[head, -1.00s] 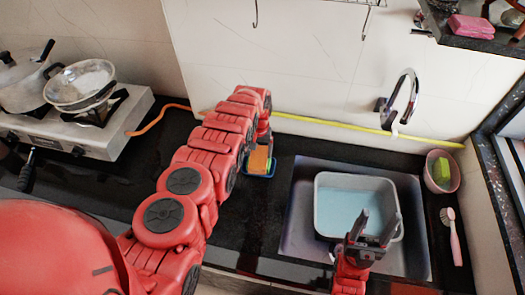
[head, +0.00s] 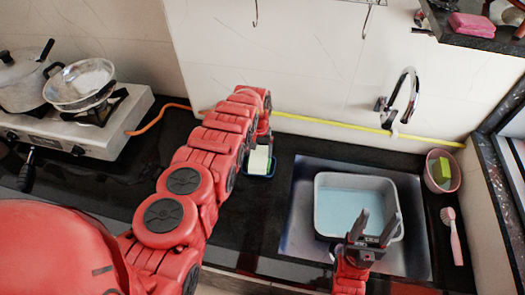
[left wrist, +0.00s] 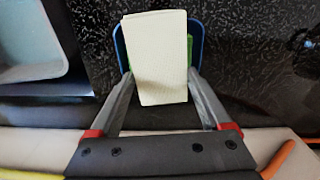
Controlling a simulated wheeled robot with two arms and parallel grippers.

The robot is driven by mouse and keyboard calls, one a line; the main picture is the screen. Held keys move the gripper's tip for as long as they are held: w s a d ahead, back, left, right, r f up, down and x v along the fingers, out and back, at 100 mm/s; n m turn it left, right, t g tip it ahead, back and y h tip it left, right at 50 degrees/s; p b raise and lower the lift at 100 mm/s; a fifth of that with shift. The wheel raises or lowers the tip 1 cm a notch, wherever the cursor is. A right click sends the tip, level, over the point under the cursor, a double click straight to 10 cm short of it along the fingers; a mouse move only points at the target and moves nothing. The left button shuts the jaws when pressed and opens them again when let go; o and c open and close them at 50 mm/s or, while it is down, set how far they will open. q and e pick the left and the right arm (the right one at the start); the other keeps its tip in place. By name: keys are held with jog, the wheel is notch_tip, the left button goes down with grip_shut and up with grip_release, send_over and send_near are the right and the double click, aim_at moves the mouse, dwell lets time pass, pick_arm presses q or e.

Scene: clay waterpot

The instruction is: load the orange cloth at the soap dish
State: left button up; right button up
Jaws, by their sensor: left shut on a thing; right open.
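My left gripper (head: 262,138) is over the blue soap dish (head: 262,175) between the stove and the sink. In the left wrist view its fingers (left wrist: 160,76) are shut on a pale cream block (left wrist: 158,55), which also shows in the head view (head: 258,160). The block is above the blue dish (left wrist: 198,42); whether it touches the dish is unclear. A bit of green shows beside it, its source mostly hidden. No orange cloth is visible now. My right gripper (head: 376,222) is open and empty in front of the grey basin.
The grey basin (head: 318,205) with bluish water sits in the sink (head: 297,215), under the tap (head: 405,95). A pink bowl (head: 455,180) with a green sponge and a pink brush (head: 452,230) lie right. The stove (head: 130,125) with pots is left.

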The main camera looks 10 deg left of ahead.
aim_at(259, 153)
pick_arm(q)
notch_tip(259, 153, up, 2)
jog(key=shift+r+p, duration=0.1)
jog(key=shift+p, duration=0.9)
jog(key=shift+r+p, duration=1.65)
jog(key=shift+r, duration=0.75)
jog(key=shift+f, duration=0.1)
